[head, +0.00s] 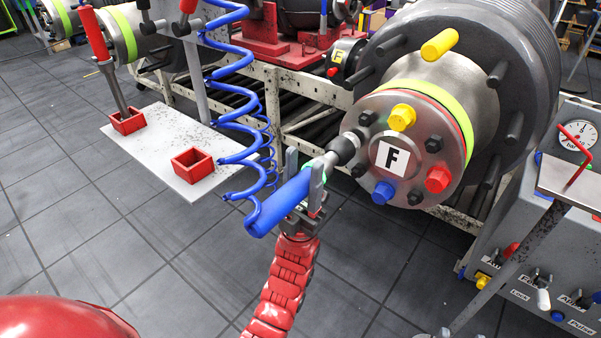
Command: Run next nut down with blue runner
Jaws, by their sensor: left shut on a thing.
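The blue runner (278,206) is held in my left gripper (303,190), which is shut around its body. Its dark socket end (343,149) points up and right and meets the left edge of the round flange face (407,160) marked F. The nut or stud behind the socket is hidden, and I cannot tell how fully the socket sits on it. Several dark nuts show around the F plate, such as the right-hand nut (434,144) and the lower nut (415,195). Yellow (402,117), red (438,179) and blue (384,192) caps sit among them. My right gripper is not in view.
A coiled blue hose (235,108) hangs left of the runner. A pale shelf (160,150) with two red holders stands at left. A grey control box (540,250) with a gauge and a small stand with a red hex key (574,147) are at right.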

